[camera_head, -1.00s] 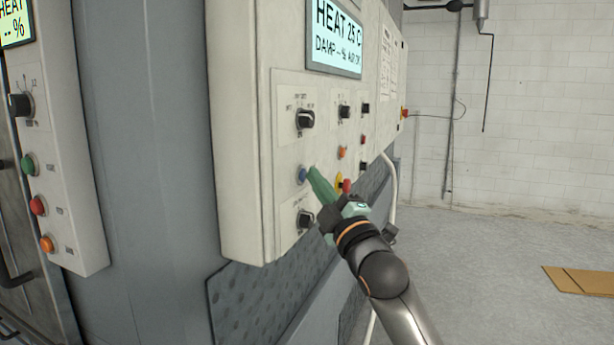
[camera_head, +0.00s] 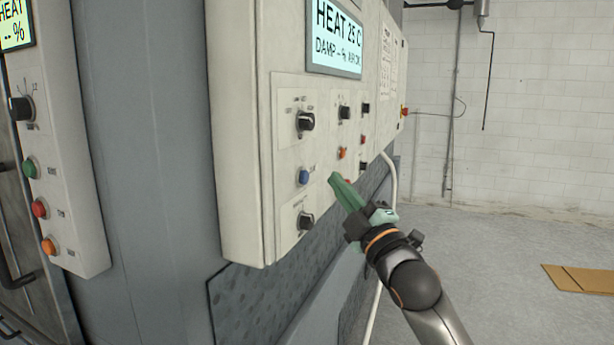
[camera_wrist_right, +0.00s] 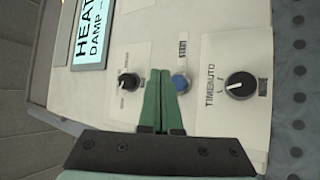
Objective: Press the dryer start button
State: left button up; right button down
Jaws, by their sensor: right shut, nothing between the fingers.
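The blue button (camera_head: 304,177) sits on the light control panel (camera_head: 238,130), between an upper and a lower black knob. In the right wrist view the blue button (camera_wrist_right: 181,83) has a label reading START beside it. My right gripper (camera_head: 333,176) has green fingers, shut and empty. Its tips are to the right of the blue button in the head view, with a visible gap between them. In the right wrist view the shut fingers (camera_wrist_right: 158,72) point at the panel just left of the button. My left gripper is not in view.
The panel display (camera_head: 335,38) reads HEAT 25 C. Black knobs (camera_head: 305,121) and an orange button (camera_head: 342,153) are nearby. Another panel at left has green (camera_head: 29,167), red and orange buttons. A white hose (camera_head: 391,180) hangs behind my gripper. Open floor lies at right.

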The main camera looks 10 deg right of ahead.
jog(key=shift+s+d, duration=0.7)
jog(key=shift+d, duration=0.25)
jog(key=shift+f, duration=0.1)
jog(key=s+a+f+m+g+h, duration=0.1)
jog(key=s+f+m+g, duration=0.15)
jog(key=f, duration=0.95)
jog(key=s+f+m+g+h, duration=0.1)
jog(key=s+f+m+g, duration=0.15)
jog(key=f, duration=0.85)
jog(key=s+a+f+m+g+h, duration=0.1)
jog(key=s+f+m, duration=0.15)
jog(key=f, duration=0.95)
jog(key=s+f+m+g+h, duration=0.1)
jog(key=s+f+m+g, duration=0.5)
jog(key=s+f, duration=1.6)
jog(key=s+m, duration=0.2)
jog(key=shift+s+a+g, duration=0.2)
jog(key=shift+s+g, duration=0.2)
